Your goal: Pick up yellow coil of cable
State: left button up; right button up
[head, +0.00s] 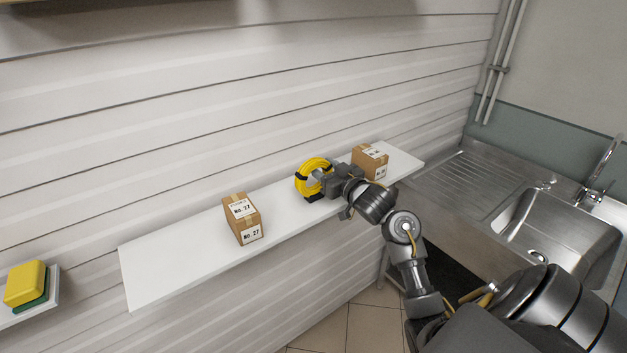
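The yellow coil of cable (303,179) stands upright on the white wall shelf (160,266), between two cardboard boxes. My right gripper (320,183) is at the coil's right side, with its fingers reaching to the coil. A dark part shows at the coil's foot, close to the shelf. The fingers partly cover the coil, and I cannot tell whether they are closed on it. My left gripper is not in view.
One cardboard box (242,219) stands left of the coil, and another box (370,162) stands close behind my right wrist. A yellow and green sponge-like stack (26,284) lies far left. A metal sink (560,232) is at the right. The shelf's left end is clear.

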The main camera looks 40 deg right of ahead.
grip_shut()
jog(key=shift+r, duration=0.15)
jog(key=shift+r, duration=0.25)
jog(key=s+a+r+p, duration=0.2)
jog(key=s+r, duration=1)
jog(key=s, duration=0.1)
jog(key=shift+s+r+p, duration=0.15)
jog(key=shift+s+p, duration=0.2)
jog(key=shift+s, duration=0.05)
